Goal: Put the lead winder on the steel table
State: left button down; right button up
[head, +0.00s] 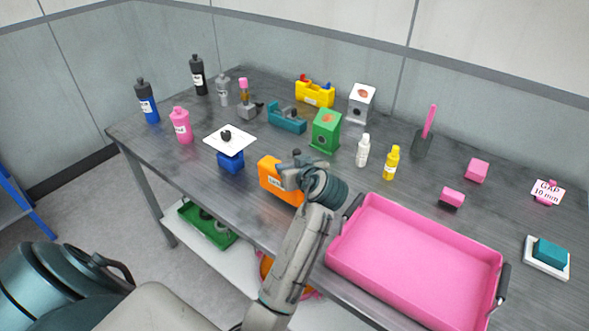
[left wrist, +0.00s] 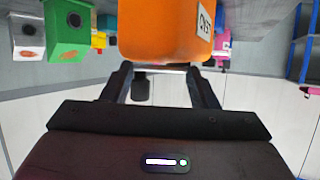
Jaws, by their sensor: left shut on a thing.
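The lead winder is an orange block (head: 273,181) with a white label, at the front edge of the steel table (head: 255,214) in the head view. It also fills the top middle of the left wrist view (left wrist: 165,30), where part of the label shows. My left gripper (head: 291,176) is shut on the lead winder from its right side; its wrist hides part of the block. The fingers (left wrist: 162,72) show on either side below the block in the wrist view. I cannot tell whether the block touches the tabletop. My right gripper is not in view.
A pink tray (head: 415,262) lies right of the winder. A blue block with a white plate (head: 231,160) stands left, a green box (head: 326,131) behind. White (head: 363,151) and yellow (head: 391,163) bottles stand behind the tray. Bare tabletop lies left of the winder, along the front.

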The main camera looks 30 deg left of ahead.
pick_arm(q)
notch_tip(320, 180, down, 2)
jog(key=shift+f, duration=0.1)
jog(key=c, duration=0.8)
grip_release()
jog(key=shift+o, duration=1.2)
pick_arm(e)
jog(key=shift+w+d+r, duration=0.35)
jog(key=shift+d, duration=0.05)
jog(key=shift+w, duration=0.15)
